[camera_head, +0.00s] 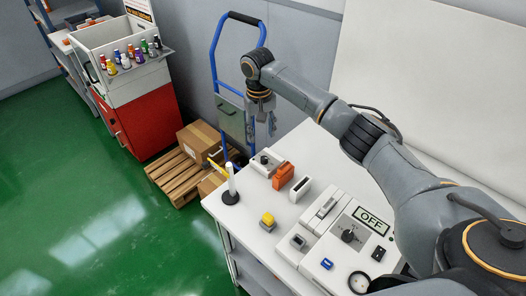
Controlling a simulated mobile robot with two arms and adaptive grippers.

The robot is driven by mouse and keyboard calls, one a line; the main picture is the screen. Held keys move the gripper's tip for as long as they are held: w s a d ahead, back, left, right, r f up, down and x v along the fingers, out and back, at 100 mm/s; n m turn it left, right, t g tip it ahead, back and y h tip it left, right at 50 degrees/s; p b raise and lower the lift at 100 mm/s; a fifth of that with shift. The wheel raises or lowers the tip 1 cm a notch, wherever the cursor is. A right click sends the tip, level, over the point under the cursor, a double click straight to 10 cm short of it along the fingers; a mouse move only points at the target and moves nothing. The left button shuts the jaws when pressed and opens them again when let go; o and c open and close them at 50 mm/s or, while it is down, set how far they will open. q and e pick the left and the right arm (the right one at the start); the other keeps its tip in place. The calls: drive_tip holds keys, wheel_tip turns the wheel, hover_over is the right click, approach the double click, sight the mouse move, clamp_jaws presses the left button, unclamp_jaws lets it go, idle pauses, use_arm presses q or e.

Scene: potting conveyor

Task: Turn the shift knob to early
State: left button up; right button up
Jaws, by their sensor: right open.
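My right gripper (261,130) hangs from the arm that comes in from the right. Its fingers point down, apart and empty, in front of the blue hand truck and above the far end of the white table. A small light box with a dark knob (264,159) stands on the table below the gripper, with a visible gap between them. The markings around both knobs are too small to read, so I cannot tell which is the shift knob. My left gripper is out of view.
On the white table (237,228) are an orange block (283,175), a white holder (300,189), a yellow button (267,220) and a thin white post (231,183). A blue hand truck (217,60) stands behind, with a pallet (170,178) beyond the table's left edge.

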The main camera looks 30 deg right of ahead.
sight(264, 158)
drive_tip(key=f, duration=0.4)
drive_tip(key=shift+s+d+p, duration=0.1)
drive_tip(key=shift+d+p, duration=0.1)
drive_tip(key=shift+p, duration=0.15)
drive_tip(key=shift+d+f, duration=0.2)
drive_tip(key=shift+f, duration=0.9)
drive_tip(key=f, duration=0.4)
drive_tip(key=shift+w+p, duration=0.2)
drive_tip(key=shift+p, duration=0.15)
drive_tip(key=shift+f, duration=0.55)
drive_tip(key=c, duration=0.9)
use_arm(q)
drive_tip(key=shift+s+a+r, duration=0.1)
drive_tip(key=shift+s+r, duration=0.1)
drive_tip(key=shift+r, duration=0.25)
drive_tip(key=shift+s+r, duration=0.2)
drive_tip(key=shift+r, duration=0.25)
use_arm(e)
clamp_jaws()
